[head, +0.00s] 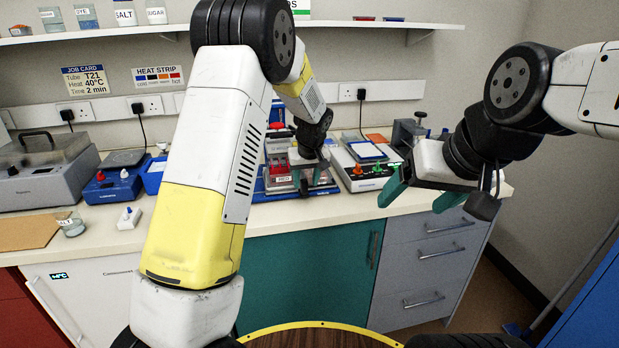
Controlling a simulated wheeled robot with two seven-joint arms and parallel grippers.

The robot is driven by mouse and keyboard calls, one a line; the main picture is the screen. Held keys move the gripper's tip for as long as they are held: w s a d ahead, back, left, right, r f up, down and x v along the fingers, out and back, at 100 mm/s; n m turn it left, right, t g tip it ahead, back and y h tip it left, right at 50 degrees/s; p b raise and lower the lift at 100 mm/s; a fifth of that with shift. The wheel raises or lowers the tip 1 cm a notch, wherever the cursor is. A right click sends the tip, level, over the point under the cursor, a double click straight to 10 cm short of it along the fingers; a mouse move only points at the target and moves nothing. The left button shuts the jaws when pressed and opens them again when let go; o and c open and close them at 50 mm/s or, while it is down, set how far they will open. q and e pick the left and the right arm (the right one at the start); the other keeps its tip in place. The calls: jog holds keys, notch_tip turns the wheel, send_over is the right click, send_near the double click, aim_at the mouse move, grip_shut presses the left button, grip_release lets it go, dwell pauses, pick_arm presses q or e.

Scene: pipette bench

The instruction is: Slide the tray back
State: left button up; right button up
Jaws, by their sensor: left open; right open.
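A low device with a blue base (262,190) stands on the bench in the middle of the head view. A pale, shallow tray-like part with a red-lettered label (284,180) sits at its front; I cannot tell for certain that this is the tray. My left gripper (312,180) is open and points down over the right side of this part. I cannot tell whether its fingers touch it. My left arm hides much of the device's left and back. My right gripper (420,194) is open and empty, in front of the bench's right end.
A white unit with green and orange knobs (352,180) stands just right of the device. A blue box with knobs (112,186), a small white switch (129,218) and a glass jar (71,226) are at left. The bench front edge is clear.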

pick_arm(q)
jog(key=v, duration=0.6)
jog(key=shift+s+r, duration=0.2)
jog(key=shift+d, duration=0.1)
jog(key=s+a+r+m+h, duration=0.1)
jog(key=s+a+r, duration=0.3)
jog(key=s+r, duration=0.3)
jog(key=s+a+r+h, duration=0.1)
jog(key=s+a+r, duration=0.3)
jog(key=s, duration=0.6)
jog(key=s+r+m+t+h, duration=0.1)
jog(key=s+m+t, duration=0.1)
jog(key=s, duration=1.5)
jog(key=shift+a+r+m, duration=0.2)
jog(key=shift+a+m, duration=0.2)
